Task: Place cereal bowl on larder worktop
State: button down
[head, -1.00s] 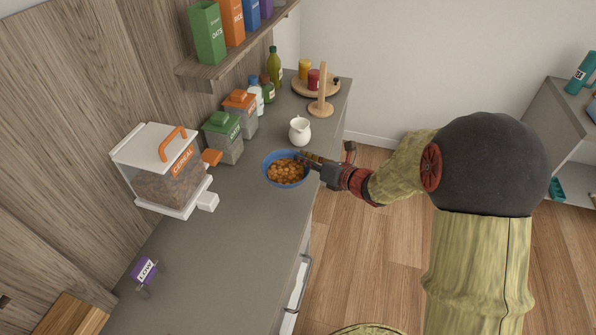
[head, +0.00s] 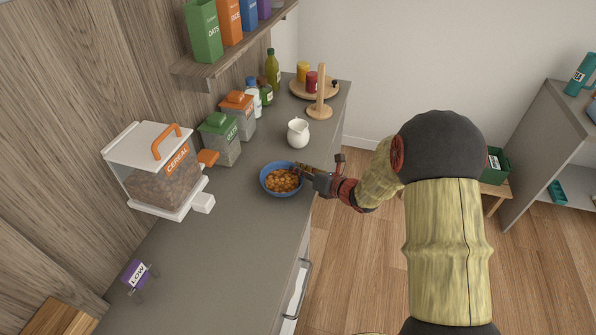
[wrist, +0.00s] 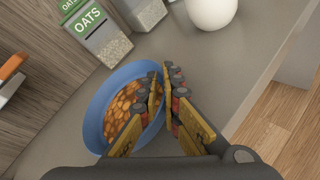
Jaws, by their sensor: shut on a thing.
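The cereal bowl (head: 267,190) is blue and filled with orange-brown cereal. It is over the grey worktop (head: 213,245), near its front edge; I cannot tell whether its base touches the surface. My gripper (head: 301,169) reaches in from the right and is shut on the bowl's right rim. In the wrist view the bowl (wrist: 92,122) looks level, and the fingers (wrist: 162,88) straddle its rim, one inside and one outside. The fingers hide part of that rim.
A cereal dispenser (head: 160,172) stands left of the bowl. A white jug (head: 298,133), oats canister (head: 220,140) and bottles stand behind. A paper-towel-like wooden stand (head: 321,95) is farther back. The worktop in front of the dispenser is mostly clear, with a purple LOW sign (head: 136,275).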

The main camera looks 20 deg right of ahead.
jog(key=c, duration=2.2)
grip_release()
jog(key=shift+c, duration=0.2)
jog(key=shift+r, duration=0.1)
jog(key=p+v, duration=0.2)
jog(key=v, duration=1)
jog(key=w+d+r+m+h, duration=0.2)
jog(key=d+r+m+h, duration=0.3)
jog(key=r+m, duration=0.45)
jog(key=s+r+m+g+h, duration=0.2)
jog(key=s+r+m+h, duration=0.35)
jog(key=m, duration=0.55)
jog(key=s+a+m+g+y, duration=0.1)
jog(key=s+a+m, duration=0.3)
jog(key=s, duration=0.4)
jog(key=s+a+r+m+g+y, duration=0.1)
jog(key=s+a+m+g, duration=0.1)
jog(key=s+a+m, duration=0.2)
jog(key=s+a+r+m+g+y, duration=0.1)
jog(key=s+a+m, duration=0.4)
jog(key=s, duration=0.7)
jog(key=shift+m+g+y, duration=0.45)
jog(key=shift+m+g, duration=0.15)
jog(key=shift+m, duration=0.35)
